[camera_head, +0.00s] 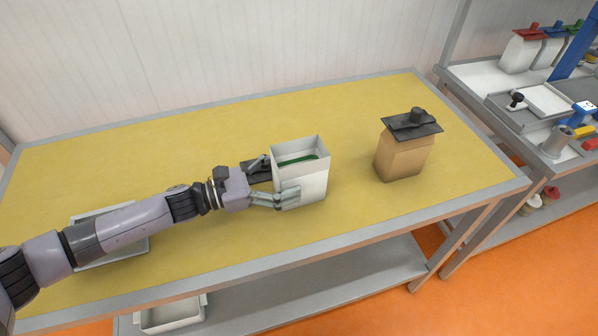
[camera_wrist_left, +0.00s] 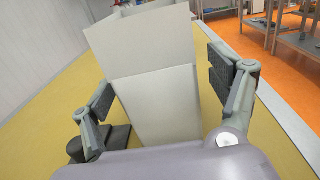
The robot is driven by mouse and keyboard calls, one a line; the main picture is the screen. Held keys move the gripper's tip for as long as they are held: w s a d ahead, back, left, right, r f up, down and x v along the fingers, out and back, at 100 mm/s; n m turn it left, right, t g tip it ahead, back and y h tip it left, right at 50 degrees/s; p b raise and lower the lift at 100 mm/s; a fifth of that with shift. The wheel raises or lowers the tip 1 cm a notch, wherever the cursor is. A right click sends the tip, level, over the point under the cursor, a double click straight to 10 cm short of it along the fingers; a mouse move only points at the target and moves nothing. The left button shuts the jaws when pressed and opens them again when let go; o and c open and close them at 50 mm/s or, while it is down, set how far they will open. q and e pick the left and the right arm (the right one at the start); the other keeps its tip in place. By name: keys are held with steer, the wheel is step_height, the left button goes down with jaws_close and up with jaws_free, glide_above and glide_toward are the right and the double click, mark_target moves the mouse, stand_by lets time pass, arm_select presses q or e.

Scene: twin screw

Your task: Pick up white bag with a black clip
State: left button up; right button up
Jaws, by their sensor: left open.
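A white bag (camera_head: 312,184) stands upright on the yellow table, its top open and something green inside. It fills the middle of the left wrist view (camera_wrist_left: 158,103). No clip is on it. A black clip (camera_head: 257,172) lies flat on the table beside the bag, partly hidden behind my left gripper; its round knob and plate show at lower left in the left wrist view (camera_wrist_left: 112,146). My left gripper (camera_head: 281,179) is open, with one finger on each side of the white bag. I cannot tell if the fingers touch it. My right gripper is not in view.
A brown bag (camera_head: 403,158) with a black clip on top (camera_head: 412,123) stands to the right. A grey tray (camera_head: 135,247) lies partly under my left arm. The side bench (camera_head: 480,74) holds white bags with coloured clips. The yellow table's back is clear.

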mark_target(300, 170)
arm_select(q)
steer(key=x, duration=0.1)
steer(key=p+x, duration=0.1)
steer(key=x, duration=0.1)
steer(key=shift+w+r, duration=0.15)
steer(key=shift+r, duration=0.1)
steer(key=shift+w+d+f, duration=0.1)
steer(key=shift+w+d, duration=0.05)
steer(key=shift+d, duration=0.2)
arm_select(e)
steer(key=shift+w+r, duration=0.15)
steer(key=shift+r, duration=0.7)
arm_select(q)
steer(key=shift+a, duration=0.1)
steer(key=shift+c, duration=1.3)
steer(key=c, duration=0.9)
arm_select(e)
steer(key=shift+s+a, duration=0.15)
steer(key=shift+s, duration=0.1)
arm_select(q)
step_height(300, 170, up, 20)
steer(key=shift+b, duration=0.95)
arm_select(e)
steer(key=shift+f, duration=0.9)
